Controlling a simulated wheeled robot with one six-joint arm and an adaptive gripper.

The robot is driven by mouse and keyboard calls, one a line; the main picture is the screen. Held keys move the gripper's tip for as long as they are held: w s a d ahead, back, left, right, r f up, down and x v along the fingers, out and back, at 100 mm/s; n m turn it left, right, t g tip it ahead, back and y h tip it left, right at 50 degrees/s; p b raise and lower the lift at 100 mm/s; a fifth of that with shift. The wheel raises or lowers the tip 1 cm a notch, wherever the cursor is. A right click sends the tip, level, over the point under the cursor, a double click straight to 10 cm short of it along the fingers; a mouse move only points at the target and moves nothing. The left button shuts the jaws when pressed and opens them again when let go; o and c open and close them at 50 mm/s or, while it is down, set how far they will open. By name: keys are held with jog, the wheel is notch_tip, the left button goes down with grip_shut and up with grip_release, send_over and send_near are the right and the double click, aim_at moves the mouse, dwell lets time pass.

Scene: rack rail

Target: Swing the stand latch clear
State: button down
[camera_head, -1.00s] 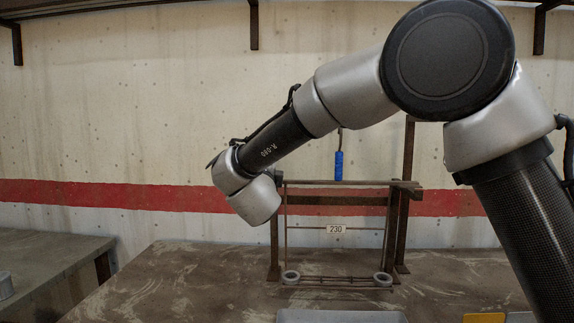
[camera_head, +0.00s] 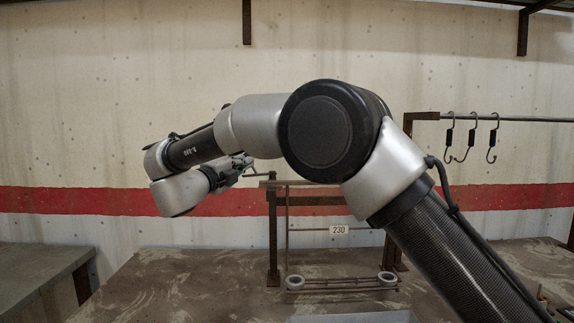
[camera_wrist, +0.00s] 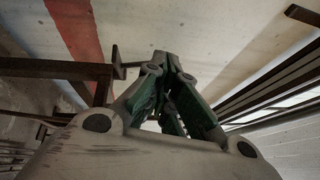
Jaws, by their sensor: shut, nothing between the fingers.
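The stand is a rusty brown frame with a "230" plate; its left post (camera_head: 273,240) shows in the camera_head view, standing on the table. A short thin bar (camera_head: 257,174) juts left from the top of that post and looks like the latch. In the camera_wrist view the stand's top beam (camera_wrist: 55,68) is at left, and the short bar (camera_wrist: 133,64) points from its end toward my fingertips. My gripper (camera_head: 248,162) is shut and empty, just left of and slightly above the bar in the camera_head view. In the camera_wrist view my gripper (camera_wrist: 170,58) has its tips close to the bar; contact is unclear.
Two grey rings (camera_head: 387,279) sit at the stand's base. Several black hooks (camera_head: 472,137) hang from a rail (camera_head: 520,119) at right. A grey tray (camera_head: 350,318) is at the front edge. A lower side table (camera_head: 40,270) is at left. My arm hides the stand's upper right.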

jog(key=shift+w+a, duration=0.25)
jog(key=shift+w, duration=0.05)
dwell(0.5)
dwell(0.5)
